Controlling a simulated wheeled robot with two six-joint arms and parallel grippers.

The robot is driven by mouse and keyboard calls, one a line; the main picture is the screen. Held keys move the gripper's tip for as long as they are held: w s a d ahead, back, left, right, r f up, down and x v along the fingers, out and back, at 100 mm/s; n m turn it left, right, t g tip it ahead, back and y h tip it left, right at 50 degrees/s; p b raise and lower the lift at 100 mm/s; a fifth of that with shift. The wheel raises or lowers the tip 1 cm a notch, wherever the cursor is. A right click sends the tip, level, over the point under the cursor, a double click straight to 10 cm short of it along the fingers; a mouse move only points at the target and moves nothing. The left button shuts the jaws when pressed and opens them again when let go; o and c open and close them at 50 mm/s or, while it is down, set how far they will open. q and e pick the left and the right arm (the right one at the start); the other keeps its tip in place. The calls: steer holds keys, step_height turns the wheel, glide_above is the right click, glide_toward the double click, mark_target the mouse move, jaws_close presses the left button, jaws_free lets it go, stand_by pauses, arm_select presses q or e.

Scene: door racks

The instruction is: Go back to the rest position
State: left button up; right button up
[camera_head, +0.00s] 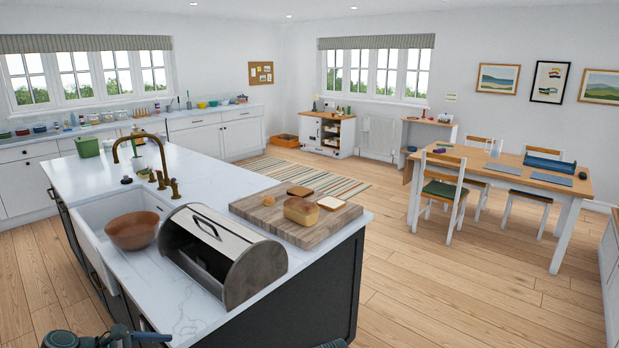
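Dark parts of my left arm show at the bottom left edge, in front of the kitchen island (185,305). A small dark part, possibly of my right arm, shows at the bottom edge near the middle. No gripper fingers can be made out, so I cannot see whether either gripper is open or holds anything. A metal bread bin (268,268) stands on the island, its handled lid rolled up and a dark opening at its front. Beside it a wooden board (325,228) carries a loaf (300,211) and bread slices (331,203).
A green container (87,147) stands at the island's far left. A dining table (515,177) with chairs stands at right. Wooden floor (440,285) is clear between island and table.

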arm_select(q)
steer(key=s+d+f+m+g+y, duration=0.2)
steer(key=s+d+f+m+y, duration=0.1)
steer(key=d+m, duration=0.6)
steer(key=s+d+f+m+g+y, duration=0.2)
steer(key=s+d+f+m+y, duration=0.1)
steer(key=d+m, duration=0.6)
steer(key=s+d+f+m+g+y, duration=0.3)
steer(key=s+d+m+y, duration=0.1)
steer(key=d+m, duration=0.4)
steer(key=shift+d+m+p, duration=0.35)
steer(key=shift+d+m, duration=0.05)
steer(key=shift+d, duration=0.95)
